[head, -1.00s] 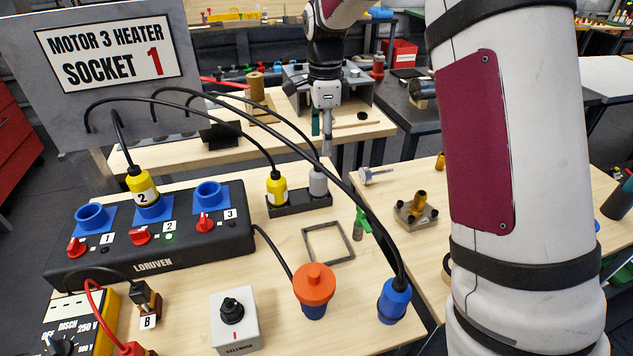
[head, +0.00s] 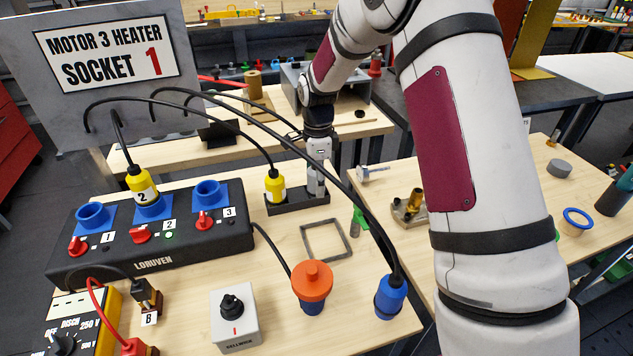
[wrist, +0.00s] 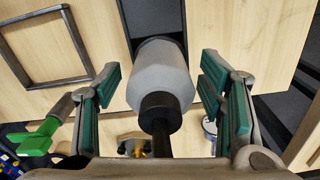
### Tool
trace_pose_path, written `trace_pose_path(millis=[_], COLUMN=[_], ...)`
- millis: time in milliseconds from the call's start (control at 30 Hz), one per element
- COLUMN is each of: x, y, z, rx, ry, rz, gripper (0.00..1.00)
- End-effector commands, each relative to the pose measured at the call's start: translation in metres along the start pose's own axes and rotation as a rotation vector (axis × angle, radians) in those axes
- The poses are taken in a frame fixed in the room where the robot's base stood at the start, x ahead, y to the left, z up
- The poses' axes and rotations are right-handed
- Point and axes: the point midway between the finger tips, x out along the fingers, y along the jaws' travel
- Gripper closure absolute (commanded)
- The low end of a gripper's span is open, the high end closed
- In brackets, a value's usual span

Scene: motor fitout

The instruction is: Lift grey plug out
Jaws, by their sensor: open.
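The grey plug (wrist: 160,78) stands in the right part of a black holder (head: 300,203) at the back of the table. In the wrist view its grey body, black neck and cable lie between my gripper's green pads. My gripper (wrist: 163,92) is open, with a gap visible on each side of the plug. In the head view my gripper (head: 315,180) is down at the plug and hides most of it.
A yellow plug (head: 275,186) stands in the same holder, close on the left. Black cables arch nearby. A grey square frame (head: 326,241) lies in front. The socket box (head: 150,235) is at left; a blue plug (head: 390,297) stands at front right.

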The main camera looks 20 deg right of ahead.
Motion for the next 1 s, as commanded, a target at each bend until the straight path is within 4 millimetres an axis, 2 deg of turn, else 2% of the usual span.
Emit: trace_pose_path(millis=[267,500,533,833,1000], x=[0.003,0.003,0.003,0.002,-0.007], y=[0.000,0.000,0.000,-0.001,-0.001], z=[0.000,0.000,0.000,0.000,0.001], rx=[-0.001,-0.001,-0.001,-0.001,-0.001], ry=[0.000,0.000,0.000,0.000,-0.001], rz=[-0.002,-0.002,-0.001,-0.002,-0.003], gripper=[0.37,0.89,0.93,0.93,0.93])
